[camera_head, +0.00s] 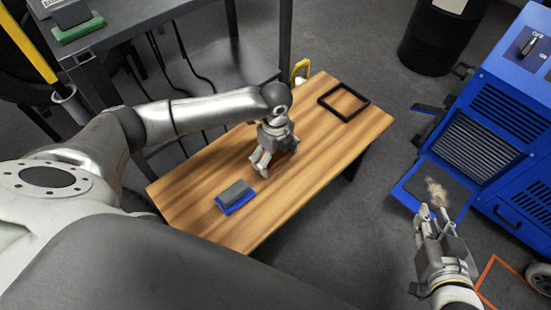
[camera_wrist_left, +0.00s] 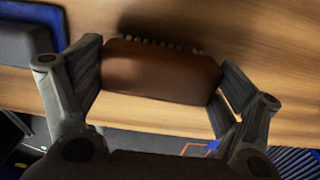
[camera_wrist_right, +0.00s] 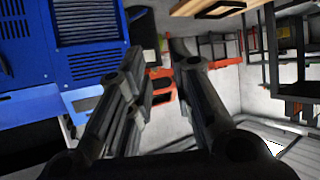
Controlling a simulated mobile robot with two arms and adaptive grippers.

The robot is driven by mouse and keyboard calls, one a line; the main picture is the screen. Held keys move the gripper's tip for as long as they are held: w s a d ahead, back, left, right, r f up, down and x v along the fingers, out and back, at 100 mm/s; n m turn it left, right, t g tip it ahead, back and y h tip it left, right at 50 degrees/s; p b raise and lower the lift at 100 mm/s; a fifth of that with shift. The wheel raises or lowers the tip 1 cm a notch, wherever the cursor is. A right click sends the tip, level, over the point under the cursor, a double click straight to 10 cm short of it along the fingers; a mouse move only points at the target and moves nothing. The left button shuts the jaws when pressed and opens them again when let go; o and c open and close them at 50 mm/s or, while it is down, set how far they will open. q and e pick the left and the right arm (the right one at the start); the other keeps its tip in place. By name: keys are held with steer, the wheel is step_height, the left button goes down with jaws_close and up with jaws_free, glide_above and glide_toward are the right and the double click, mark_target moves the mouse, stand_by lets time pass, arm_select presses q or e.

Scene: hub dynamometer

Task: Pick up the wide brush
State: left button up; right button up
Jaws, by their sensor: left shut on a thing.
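The wide brush (camera_wrist_left: 160,72) has a brown back, with a row of bristles showing along its far edge in the left wrist view. My left gripper (camera_head: 262,166) points down at the wooden table, and its fingers (camera_wrist_left: 162,85) press on the two ends of the brush. The brush is mostly hidden by the gripper in the head view. I cannot tell whether the bristles touch the table. My right gripper (camera_head: 434,212) is open and empty, above the floor beside the blue machine.
A blue and grey block (camera_head: 235,196) lies on the wooden table (camera_head: 190,195), near the left gripper. A black square frame (camera_head: 343,102) lies at the table's far end. The blue machine (camera_head: 500,110) stands at right. A grey workbench (camera_head: 110,70) is at upper left.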

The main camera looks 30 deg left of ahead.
mark_target(276, 157)
arm_select(q)
steer(key=shift+r, duration=0.1)
step_height(276, 157, up, 3)
steer(key=shift+d+r+p, duration=0.1)
steer(key=shift+r+p, duration=0.1)
steer(key=shift+p, duration=0.8)
arm_select(e)
steer(key=s+d+f+g+h+p, duration=0.1)
steer(key=s+d+f+g+p, duration=0.2)
steer(key=s, duration=0.4)
steer(key=s+d+f+g+h+p, duration=0.1)
steer(key=s+d+f+g, duration=0.15)
steer(key=s+g, duration=0.4)
arm_select(q)
steer(key=s+d+r+p, duration=0.1)
steer(key=s+d+r, duration=0.7)
steer(key=s, duration=0.3)
steer(key=shift+s+r, duration=0.2)
steer(key=shift+r, duration=0.55)
arm_select(e)
steer(key=x, duration=0.7)
steer(key=shift+s+a+f, duration=0.3)
steer(key=shift+f, duration=0.15)
